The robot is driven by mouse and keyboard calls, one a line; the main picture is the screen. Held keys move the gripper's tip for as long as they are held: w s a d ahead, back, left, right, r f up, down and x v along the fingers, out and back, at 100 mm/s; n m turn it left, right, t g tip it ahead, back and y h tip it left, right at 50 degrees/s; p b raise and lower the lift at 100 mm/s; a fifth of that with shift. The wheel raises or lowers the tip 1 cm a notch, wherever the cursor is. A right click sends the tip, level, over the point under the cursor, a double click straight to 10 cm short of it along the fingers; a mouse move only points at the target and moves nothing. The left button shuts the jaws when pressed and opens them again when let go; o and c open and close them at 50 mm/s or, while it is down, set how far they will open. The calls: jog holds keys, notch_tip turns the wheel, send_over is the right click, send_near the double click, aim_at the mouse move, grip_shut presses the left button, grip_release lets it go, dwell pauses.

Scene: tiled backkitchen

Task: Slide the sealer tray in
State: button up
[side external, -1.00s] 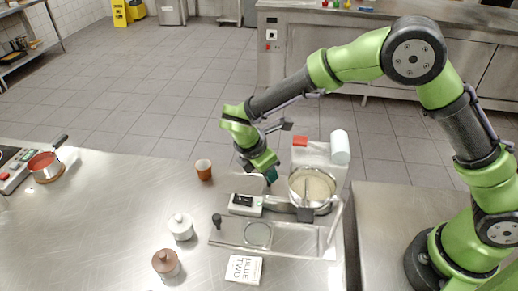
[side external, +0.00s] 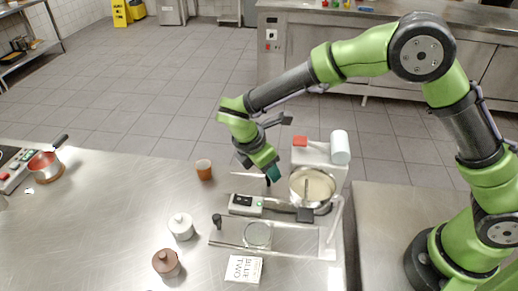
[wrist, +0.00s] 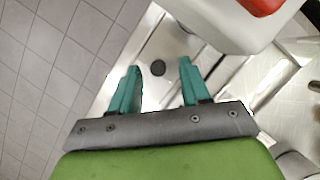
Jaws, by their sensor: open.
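The sealer is a pale machine (side external: 312,152) with a red block on top and a white roll at its right. A flat tray-like part with a round disc (side external: 258,235) lies at its front, with a dark knob (side external: 216,220) at the left end. My gripper (side external: 272,176) is at the far-left side of the sealer, pointing down, apart from that front part. In the wrist view my gripper (wrist: 155,85) is open with teal fingers. A dark round knob or spot (wrist: 158,68) shows between them on a pale surface; I cannot tell what it belongs to.
A pan-like bowl (side external: 313,185) with pale contents sits at the sealer. A switch box (side external: 244,203) stands left of it. The left counter is mostly clear.

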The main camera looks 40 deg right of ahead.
jog(key=v, duration=1.5)
jog(key=s+d+r+m+t+y, duration=0.2)
jog(key=s+d+m+t+y, duration=0.1)
jog(key=s+d+m, duration=0.5)
jog(key=s+d+r+m+t+y, duration=0.3)
jog(key=s+d+m, duration=0.6)
jog(key=m, duration=0.5)
jog(key=shift+s+d+t, duration=0.25)
jog(key=shift+d+t, duration=0.35)
jog(key=shift+d, duration=0.2)
